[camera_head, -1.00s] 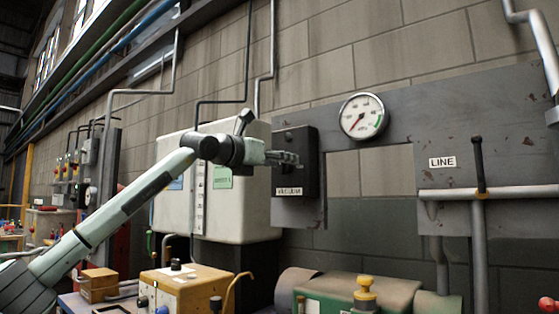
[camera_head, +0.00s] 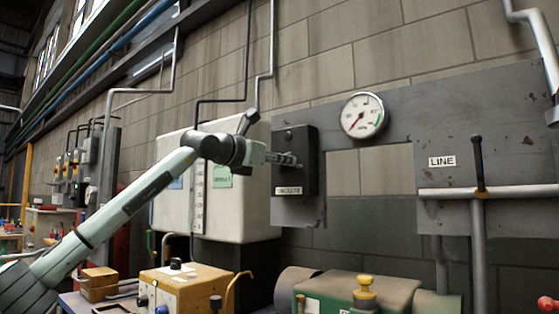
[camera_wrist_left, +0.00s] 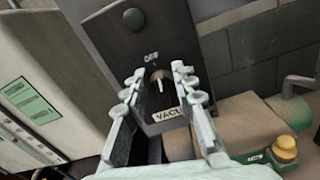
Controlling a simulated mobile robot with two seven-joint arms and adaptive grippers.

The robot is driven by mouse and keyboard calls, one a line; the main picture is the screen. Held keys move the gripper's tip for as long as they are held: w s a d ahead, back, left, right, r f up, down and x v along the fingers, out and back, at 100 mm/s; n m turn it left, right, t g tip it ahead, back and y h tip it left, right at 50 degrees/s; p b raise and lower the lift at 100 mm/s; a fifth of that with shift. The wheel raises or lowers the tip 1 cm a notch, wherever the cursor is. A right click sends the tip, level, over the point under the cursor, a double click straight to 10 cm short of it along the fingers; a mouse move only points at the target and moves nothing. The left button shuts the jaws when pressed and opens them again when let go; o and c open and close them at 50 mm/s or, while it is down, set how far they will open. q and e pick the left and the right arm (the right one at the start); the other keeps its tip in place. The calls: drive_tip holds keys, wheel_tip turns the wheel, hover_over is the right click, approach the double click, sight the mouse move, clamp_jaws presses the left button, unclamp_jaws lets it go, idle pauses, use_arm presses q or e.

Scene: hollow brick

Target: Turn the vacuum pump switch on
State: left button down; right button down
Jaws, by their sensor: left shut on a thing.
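The dark vacuum switch box (camera_head: 309,150) hangs on the grey wall panel. In the left wrist view its face (camera_wrist_left: 115,45) carries an "OFF" mark above a small switch (camera_wrist_left: 160,82) with a pale pointer, and a label beginning "VACU" (camera_wrist_left: 166,115) below. My left gripper (camera_head: 290,161) comes to the box from the left. In the left wrist view the gripper (camera_wrist_left: 156,85) has a finger on each side of the switch and is shut on it. The fingers hide the switch in the head view. My right gripper is in neither view.
A round gauge (camera_head: 362,115) is on the panel right of the box, its needle at the lower left. A pale cabinet (camera_head: 245,205) stands to the left. A yellow box (camera_head: 185,290) and a green machine (camera_head: 380,293) with a yellow knob sit below.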

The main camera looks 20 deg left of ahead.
use_arm(q)
drive_tip(key=shift+s+d+f+m+p, duration=0.1)
drive_tip(key=shift+d+f+m+p, duration=0.25)
drive_tip(key=shift+m, duration=2.25)
drive_tip(key=shift+s+f+m+p, duration=0.15)
drive_tip(key=shift+m+p, duration=0.4)
drive_tip(key=shift+m, duration=2.05)
drive_tip(key=shift+w+d+f+m+p, duration=0.1)
drive_tip(key=shift+d+f+m+p, duration=0.25)
drive_tip(key=shift+m, duration=2.25)
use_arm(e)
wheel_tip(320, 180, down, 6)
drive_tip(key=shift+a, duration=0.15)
use_arm(q)
drive_tip(key=shift+a, duration=0.15)
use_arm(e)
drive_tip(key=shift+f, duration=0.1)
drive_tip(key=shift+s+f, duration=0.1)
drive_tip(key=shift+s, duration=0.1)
use_arm(q)
drive_tip(key=c, duration=1.2)
unclamp_jaws()
drive_tip(key=shift+r, duration=0.1)
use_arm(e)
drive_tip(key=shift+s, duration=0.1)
use_arm(q)
drive_tip(key=shift+s, duration=0.1)
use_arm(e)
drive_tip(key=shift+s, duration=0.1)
